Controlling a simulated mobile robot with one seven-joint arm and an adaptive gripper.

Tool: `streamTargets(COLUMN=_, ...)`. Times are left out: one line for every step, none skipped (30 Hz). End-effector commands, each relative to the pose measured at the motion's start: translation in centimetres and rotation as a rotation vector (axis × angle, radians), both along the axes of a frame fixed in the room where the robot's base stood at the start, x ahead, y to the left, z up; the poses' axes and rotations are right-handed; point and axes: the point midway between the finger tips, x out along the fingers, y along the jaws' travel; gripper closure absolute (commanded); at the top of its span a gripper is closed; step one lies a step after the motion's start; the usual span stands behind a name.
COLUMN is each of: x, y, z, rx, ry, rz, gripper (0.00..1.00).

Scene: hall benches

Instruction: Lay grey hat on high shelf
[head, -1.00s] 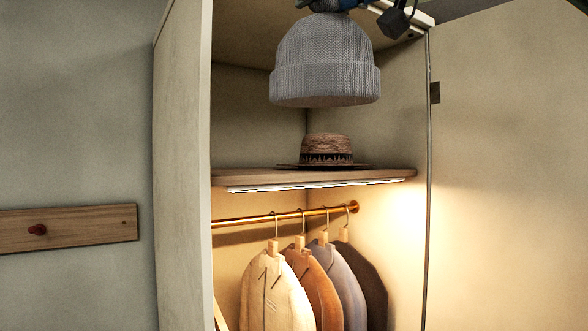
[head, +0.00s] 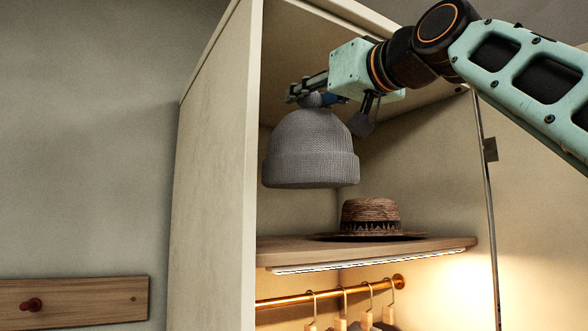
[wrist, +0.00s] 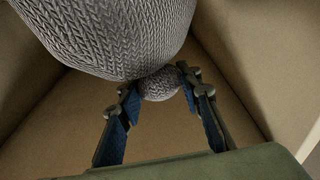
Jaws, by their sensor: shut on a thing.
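The grey knitted hat (head: 311,150) hangs from my gripper (head: 311,98), which is shut on the bobble at its top. In the wrist view the two blue-padded fingers (wrist: 155,95) are on either side of the bobble (wrist: 160,84), and the hat body (wrist: 120,35) is beyond it. The high shelf (head: 290,251) is a wooden board in the open wardrobe. The hat is above the shelf's left part, with a gap below its brim; its depth over the board is hard to tell.
A brown woven hat (head: 370,215) sits on the shelf, right of the grey hat. The shelf's left part looks bare. The wardrobe's left side panel (head: 215,170) stands close by. Below are a light strip (head: 375,261), a brass rail (head: 330,292) and hangers. A peg board (head: 75,303) is on the wall.

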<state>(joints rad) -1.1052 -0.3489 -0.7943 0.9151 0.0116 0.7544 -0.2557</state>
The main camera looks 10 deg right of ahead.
Motion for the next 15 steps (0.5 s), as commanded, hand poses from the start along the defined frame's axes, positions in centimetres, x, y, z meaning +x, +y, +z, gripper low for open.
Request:
streamTargets(x=1.3, y=0.7, z=-0.7, rx=-0.002, ry=0.004, rz=0.004, gripper=1.0)
streamTargets(x=1.9, y=1.0, z=-0.9, rx=-0.001, ry=0.003, rz=0.004, gripper=1.0)
streamTargets(x=2.7, y=1.2, z=-1.8, rx=-0.001, ry=0.003, rz=0.002, gripper=1.0)
streamTargets(x=3.1, y=1.2, z=-2.6, rx=-0.001, ry=0.003, rz=0.001, gripper=1.0)
streamTargets(x=3.5, y=1.4, z=-3.2, rx=0.0, ry=0.003, rz=0.002, gripper=1.0)
streamTargets(x=4.1, y=1.7, z=-3.9, rx=0.0, ry=0.002, rz=0.002, gripper=1.0)
streamTargets(x=4.4, y=1.8, z=-4.3, rx=0.0, ry=0.001, rz=0.002, gripper=1.0)
streamTargets(x=4.7, y=1.9, z=-4.7, rx=0.0, ry=0.001, rz=0.002, gripper=1.0)
streamTargets(x=5.1, y=2.0, z=-5.1, rx=0.001, ry=0.0, rz=0.001, gripper=1.0)
streamTargets(x=5.3, y=2.1, z=-5.4, rx=0.001, ry=0.0, rz=0.001, gripper=1.0)
streamTargets(x=5.5, y=2.2, z=-5.6, rx=0.001, ry=-0.001, rz=0.0, gripper=1.0)
streamTargets(x=5.7, y=2.2, z=-5.7, rx=0.001, ry=-0.001, rz=0.0, gripper=1.0)
streamTargets(x=5.8, y=2.3, z=-5.8, rx=0.001, ry=-0.001, rz=0.0, gripper=1.0)
streamTargets(x=5.9, y=2.3, z=-6.0, rx=0.0, ry=-0.001, rz=0.0, gripper=1.0)
streamTargets(x=6.1, y=2.4, z=-6.2, rx=0.0, ry=-0.001, rz=0.0, gripper=1.0)
